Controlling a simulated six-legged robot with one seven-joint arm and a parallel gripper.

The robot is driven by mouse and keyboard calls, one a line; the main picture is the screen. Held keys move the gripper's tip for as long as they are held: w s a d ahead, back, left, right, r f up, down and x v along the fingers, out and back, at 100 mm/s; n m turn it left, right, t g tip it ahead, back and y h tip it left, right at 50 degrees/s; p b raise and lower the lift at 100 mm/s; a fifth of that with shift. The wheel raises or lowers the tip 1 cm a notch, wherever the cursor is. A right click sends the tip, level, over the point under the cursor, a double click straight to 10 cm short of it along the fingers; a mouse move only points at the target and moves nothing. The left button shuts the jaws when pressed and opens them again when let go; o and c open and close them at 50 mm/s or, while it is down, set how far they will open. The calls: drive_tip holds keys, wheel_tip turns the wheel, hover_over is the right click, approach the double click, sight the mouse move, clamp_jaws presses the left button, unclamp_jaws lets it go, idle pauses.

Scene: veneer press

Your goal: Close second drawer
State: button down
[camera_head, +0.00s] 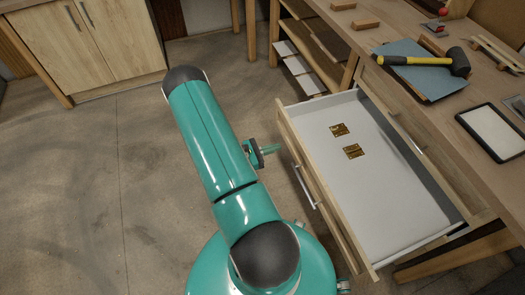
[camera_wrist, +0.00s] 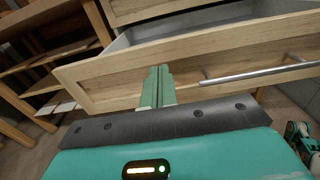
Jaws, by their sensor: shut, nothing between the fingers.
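The open drawer (camera_head: 375,180) sticks out from the workbench, with a pale wooden front and a light grey inside. Two brass hinges (camera_head: 346,140) lie in it. Its front also shows in the wrist view (camera_wrist: 105,85), with a metal bar handle (camera_wrist: 255,74) to the right of my gripper. My gripper (camera_wrist: 158,70) is shut and empty, its green fingers pointing at the drawer front to the left of the handle. In the head view my gripper (camera_head: 277,149) is close to the drawer front; I cannot tell whether it touches.
On the workbench (camera_head: 450,115) lie a mallet (camera_head: 435,62), a blue folder (camera_head: 420,75), a tablet (camera_head: 492,131) and wooden blocks. Open shelves (camera_head: 310,45) stand beyond the drawer. A wooden cabinet (camera_head: 95,45) is at the far left. The floor (camera_head: 90,190) at left is clear.

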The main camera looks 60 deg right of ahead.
sight(297, 141)
drive_tip(key=x, duration=0.6)
drive_tip(key=shift+s+d, duration=0.15)
drive_tip(key=shift+s+d, duration=0.1)
